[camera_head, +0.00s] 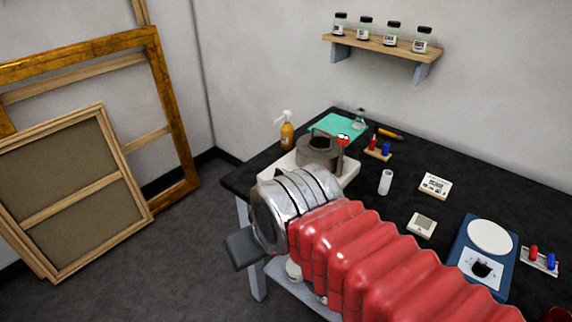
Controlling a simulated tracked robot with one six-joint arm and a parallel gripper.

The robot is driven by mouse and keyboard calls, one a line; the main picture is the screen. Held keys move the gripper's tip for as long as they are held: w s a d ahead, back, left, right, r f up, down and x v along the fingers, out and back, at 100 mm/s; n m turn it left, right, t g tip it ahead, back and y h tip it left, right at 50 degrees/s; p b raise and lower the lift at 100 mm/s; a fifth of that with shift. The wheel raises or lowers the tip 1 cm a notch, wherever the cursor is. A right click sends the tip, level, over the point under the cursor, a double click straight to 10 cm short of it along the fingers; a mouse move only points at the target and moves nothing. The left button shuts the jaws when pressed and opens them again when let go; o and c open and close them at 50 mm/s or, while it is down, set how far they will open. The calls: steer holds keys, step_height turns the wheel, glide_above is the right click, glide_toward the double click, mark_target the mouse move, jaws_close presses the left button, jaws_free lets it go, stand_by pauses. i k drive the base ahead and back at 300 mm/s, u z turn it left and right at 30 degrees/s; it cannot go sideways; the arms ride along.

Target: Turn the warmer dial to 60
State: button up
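The warmer (465,250) is a blue unit with a round white plate on top, on the right part of the black table. Its dial (481,269) is a small black knob on a white panel below the plate. The dial's pointer and scale marks are too small to read. My arm's red ribbed sleeve runs from the lower right up to a silver wrist, left of the warmer. A dark grey part (242,249) at the wrist's end seems to belong to my gripper, apart from the dial. The fingertips cannot be made out, so opening is unclear.
A grey-brown pot (319,150) stands on a white tray (350,174) behind my wrist. A spray bottle (287,131), green mat (335,126), white cylinder (385,182), white card (436,186) and small rack (539,261) stand around. Wooden frames (75,195) lean at left.

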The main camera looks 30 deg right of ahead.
mark_target(278, 173)
steer(key=u, duration=0.05)
steer(key=i, duration=0.95)
steer(key=z, duration=0.05)
